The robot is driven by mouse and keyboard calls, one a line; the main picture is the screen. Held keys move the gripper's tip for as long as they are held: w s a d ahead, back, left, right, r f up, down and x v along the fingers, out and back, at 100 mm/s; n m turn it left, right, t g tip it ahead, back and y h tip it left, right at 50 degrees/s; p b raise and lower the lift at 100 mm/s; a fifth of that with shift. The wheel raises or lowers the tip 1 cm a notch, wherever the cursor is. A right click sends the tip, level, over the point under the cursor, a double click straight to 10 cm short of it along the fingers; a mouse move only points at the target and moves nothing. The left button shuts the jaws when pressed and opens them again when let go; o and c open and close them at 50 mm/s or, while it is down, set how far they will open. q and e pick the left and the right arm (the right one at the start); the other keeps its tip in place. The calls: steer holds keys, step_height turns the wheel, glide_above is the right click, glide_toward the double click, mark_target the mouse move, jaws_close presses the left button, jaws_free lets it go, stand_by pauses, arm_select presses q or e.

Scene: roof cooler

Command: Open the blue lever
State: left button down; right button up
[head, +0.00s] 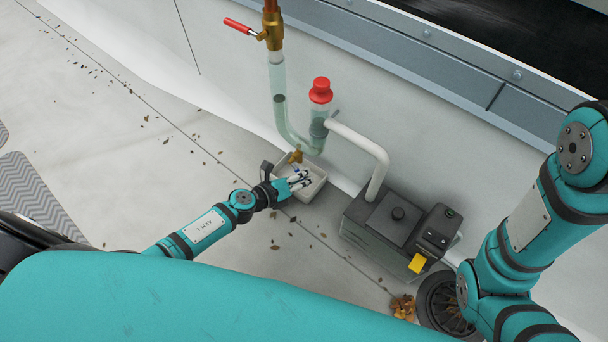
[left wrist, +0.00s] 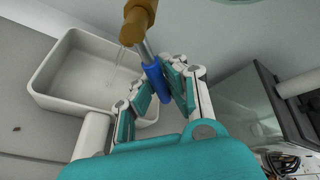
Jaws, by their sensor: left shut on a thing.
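The blue lever (left wrist: 157,82) is a blue sleeve on a metal stem that comes from a brass valve (left wrist: 139,20) in the left wrist view. My left gripper (left wrist: 160,88) is shut on the blue sleeve, with one finger on each side. In the head view the brass valve (head: 296,156) sits low on the clear pipe, above a white tray (head: 317,187). My left gripper (head: 298,179) is over that tray and hides most of the lever. My right arm stands at the right of the head view; its gripper is not visible.
The tray (left wrist: 55,70) shows thin clear streaks, perhaps water, in the left wrist view. A clear U-shaped pipe (head: 280,115) has a red cap (head: 321,90) and a red-handled valve (head: 239,26). A dark pump box (head: 375,235) stands right. The floor at left is mostly clear.

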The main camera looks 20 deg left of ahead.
arm_select(q)
steer(key=shift+f, duration=0.1)
stand_by(0.4)
steer(key=c, duration=1.3)
jaws_free()
steer(key=shift+a, duration=0.1)
steer(key=shift+c, duration=0.2)
steer(key=v, duration=1.2)
